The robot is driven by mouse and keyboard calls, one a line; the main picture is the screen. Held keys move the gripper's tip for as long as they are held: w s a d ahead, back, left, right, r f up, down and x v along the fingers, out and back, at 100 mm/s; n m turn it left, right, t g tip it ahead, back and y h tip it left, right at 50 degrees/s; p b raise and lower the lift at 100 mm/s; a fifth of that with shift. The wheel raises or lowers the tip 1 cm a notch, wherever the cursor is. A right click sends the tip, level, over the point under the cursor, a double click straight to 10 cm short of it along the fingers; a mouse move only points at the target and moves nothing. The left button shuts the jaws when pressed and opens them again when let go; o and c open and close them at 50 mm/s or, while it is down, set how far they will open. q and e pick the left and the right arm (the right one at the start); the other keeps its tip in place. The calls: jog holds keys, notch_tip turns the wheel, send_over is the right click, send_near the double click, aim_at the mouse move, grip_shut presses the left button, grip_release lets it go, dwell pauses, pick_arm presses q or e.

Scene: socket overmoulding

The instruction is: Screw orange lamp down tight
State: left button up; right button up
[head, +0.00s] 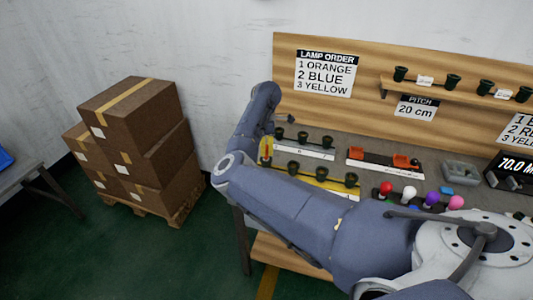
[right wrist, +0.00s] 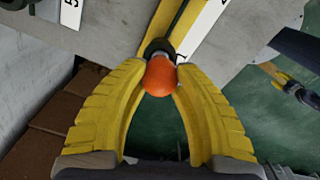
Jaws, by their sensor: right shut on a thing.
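The orange lamp (right wrist: 160,77) sits between the two yellow fingers of my right gripper (right wrist: 161,66) in the right wrist view. The fingers are shut on its round bulb from both sides. A dark socket (right wrist: 157,46) on the yellow strip shows directly beyond the lamp, in line with it. The lamp's lower end is hidden, so I cannot tell how deep it sits. In the head view my right gripper (head: 266,149) is small and partly hidden by my arm, at the left end of the yellow strip (head: 342,190). My left gripper is not in view.
Several dark sockets stand along the yellow strip and a white strip (head: 318,152) behind it. Red, white, purple and pink lamps (head: 386,188) stand to the right. An orange-and-black fixture (head: 365,158) lies behind them. Cardboard boxes (head: 130,140) are stacked left of the bench.

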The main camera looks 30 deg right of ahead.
jog(key=m, duration=0.2)
jog(key=shift+m, duration=0.4)
jog(key=shift+m, duration=2.4)
jog(key=m, duration=0.3)
jog(key=shift+f, duration=0.1)
jog(key=shift+m, duration=0.7)
